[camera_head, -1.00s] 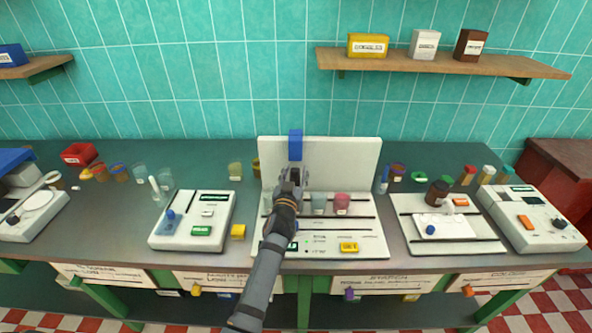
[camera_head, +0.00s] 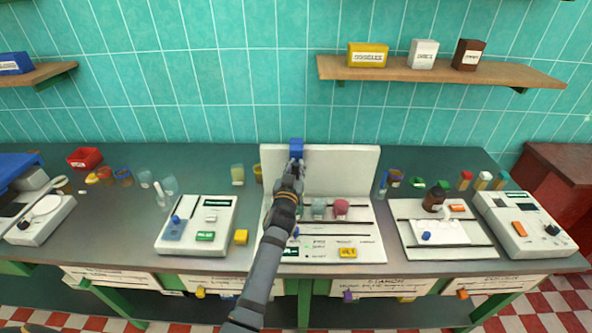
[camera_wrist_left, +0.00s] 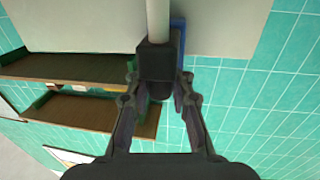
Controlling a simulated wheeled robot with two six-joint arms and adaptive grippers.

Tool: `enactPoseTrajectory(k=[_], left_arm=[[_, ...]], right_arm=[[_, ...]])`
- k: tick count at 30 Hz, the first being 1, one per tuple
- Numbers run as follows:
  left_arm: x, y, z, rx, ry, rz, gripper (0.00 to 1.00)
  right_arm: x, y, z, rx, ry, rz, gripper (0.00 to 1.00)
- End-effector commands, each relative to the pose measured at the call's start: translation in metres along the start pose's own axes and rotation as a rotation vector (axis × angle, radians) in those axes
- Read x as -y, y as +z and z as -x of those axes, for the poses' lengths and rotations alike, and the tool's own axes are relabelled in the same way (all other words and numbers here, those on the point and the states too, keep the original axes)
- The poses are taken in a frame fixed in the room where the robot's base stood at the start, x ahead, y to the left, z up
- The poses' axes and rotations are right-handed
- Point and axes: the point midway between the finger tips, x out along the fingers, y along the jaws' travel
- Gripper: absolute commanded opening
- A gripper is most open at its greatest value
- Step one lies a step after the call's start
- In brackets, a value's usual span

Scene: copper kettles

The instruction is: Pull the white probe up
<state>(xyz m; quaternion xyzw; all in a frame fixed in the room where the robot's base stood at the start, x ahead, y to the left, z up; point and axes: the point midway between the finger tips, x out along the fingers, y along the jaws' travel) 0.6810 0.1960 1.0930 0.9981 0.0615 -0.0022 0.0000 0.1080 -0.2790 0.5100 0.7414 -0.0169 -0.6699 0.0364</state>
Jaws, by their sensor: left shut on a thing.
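My left gripper (camera_head: 294,172) is in front of the white upright panel of the middle station, just below a blue block (camera_head: 296,149) at its top edge. In the left wrist view the fingers (camera_wrist_left: 158,85) are shut on the dark block-shaped end of the white probe (camera_wrist_left: 158,22). The probe's white rod runs from that block out of the top of the picture. A strip of blue shows beside it. In the head view my arm and gripper hide the probe, so I cannot see where its far end is. My right gripper is not in view.
The middle station (camera_head: 367,224) holds a grey-green cup (camera_head: 319,208), a pink cup (camera_head: 340,208) and a yellow label block (camera_head: 347,253). White instruments stand left (camera_head: 197,226) and right (camera_head: 525,226). Small bottles line the back. The wall shelf (camera_head: 440,72) carries boxes.

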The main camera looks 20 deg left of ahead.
Motion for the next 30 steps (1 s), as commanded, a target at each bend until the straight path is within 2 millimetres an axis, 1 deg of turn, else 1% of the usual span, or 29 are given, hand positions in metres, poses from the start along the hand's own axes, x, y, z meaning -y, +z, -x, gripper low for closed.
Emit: enactPoseTrajectory(k=[1,3,12,13,18,26,28,30], left_arm=[[0.000,-0.014,0.000,-0.004,0.001,0.001,0.00],[0.000,-0.017,0.000,-0.004,0.001,0.002,0.00],[0.000,-0.016,0.000,-0.005,0.001,0.001,0.00],[0.000,-0.016,0.000,-0.005,0.001,0.001,0.22],[0.000,-0.015,0.000,-0.004,0.001,0.001,0.44],[0.000,-0.015,0.000,-0.003,0.001,0.000,0.44],[0.000,-0.011,0.000,-0.002,0.001,0.000,0.44],[0.000,-0.003,0.000,-0.002,0.001,0.000,0.44]], right_arm=[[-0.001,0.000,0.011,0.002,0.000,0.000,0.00],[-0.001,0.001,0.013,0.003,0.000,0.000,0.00],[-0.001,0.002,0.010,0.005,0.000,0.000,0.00],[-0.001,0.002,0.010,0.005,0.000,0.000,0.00],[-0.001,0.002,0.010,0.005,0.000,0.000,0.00],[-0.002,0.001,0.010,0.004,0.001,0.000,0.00],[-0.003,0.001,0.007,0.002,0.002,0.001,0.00],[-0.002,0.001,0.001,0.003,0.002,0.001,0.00]])
